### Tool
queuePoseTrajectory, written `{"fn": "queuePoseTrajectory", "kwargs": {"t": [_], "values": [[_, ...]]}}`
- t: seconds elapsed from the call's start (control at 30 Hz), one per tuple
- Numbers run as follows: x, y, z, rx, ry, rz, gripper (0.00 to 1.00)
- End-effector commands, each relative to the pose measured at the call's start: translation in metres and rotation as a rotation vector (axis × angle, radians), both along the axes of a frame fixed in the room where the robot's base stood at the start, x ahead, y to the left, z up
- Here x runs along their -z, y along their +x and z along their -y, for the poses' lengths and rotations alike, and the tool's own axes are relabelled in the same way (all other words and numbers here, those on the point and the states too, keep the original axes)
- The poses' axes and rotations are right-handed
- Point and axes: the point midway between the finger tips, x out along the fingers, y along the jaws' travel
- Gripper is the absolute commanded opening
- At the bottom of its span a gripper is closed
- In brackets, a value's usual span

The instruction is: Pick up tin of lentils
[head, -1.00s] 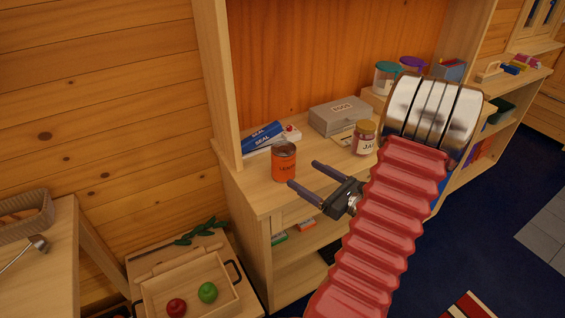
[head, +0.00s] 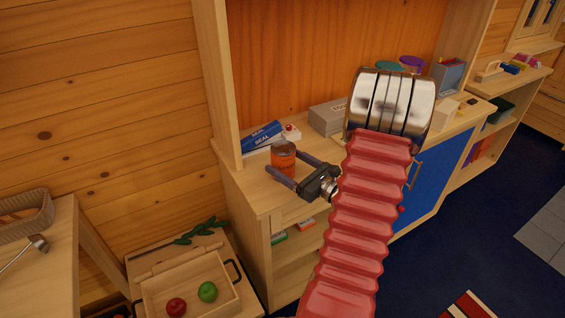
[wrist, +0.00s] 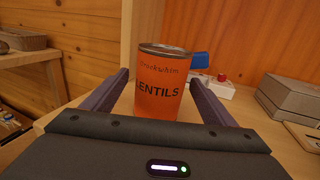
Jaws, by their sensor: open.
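The tin of lentils (head: 283,160) is an orange can with a metal rim, standing upright on the wooden counter. In the wrist view the tin (wrist: 160,85) shows its label reading LENTILS and sits between my two fingers, toward their far ends. My gripper (head: 285,165) is open, with one finger on each side of the tin. In the wrist view my gripper (wrist: 158,90) shows a gap between the tin and each finger. The tin's lower edge is hidden behind the gripper body in the wrist view.
A wall post (head: 217,80) rises at the counter's left. A tray (head: 205,270) with a red and a green apple is lower left. My arm hides part of the counter.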

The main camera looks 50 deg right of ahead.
Motion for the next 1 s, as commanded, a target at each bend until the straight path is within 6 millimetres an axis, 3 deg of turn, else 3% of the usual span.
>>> {"fn": "queuePoseTrajectory", "kwargs": {"t": [0.27,0.7,1.0], "values": [[0.0,0.001,0.0,0.0,0.0,0.0,0.79],[0.0,0.047,0.001,0.0,0.0,-0.001,0.79],[0.0,0.051,0.002,0.002,0.0,-0.001,0.79]]}}
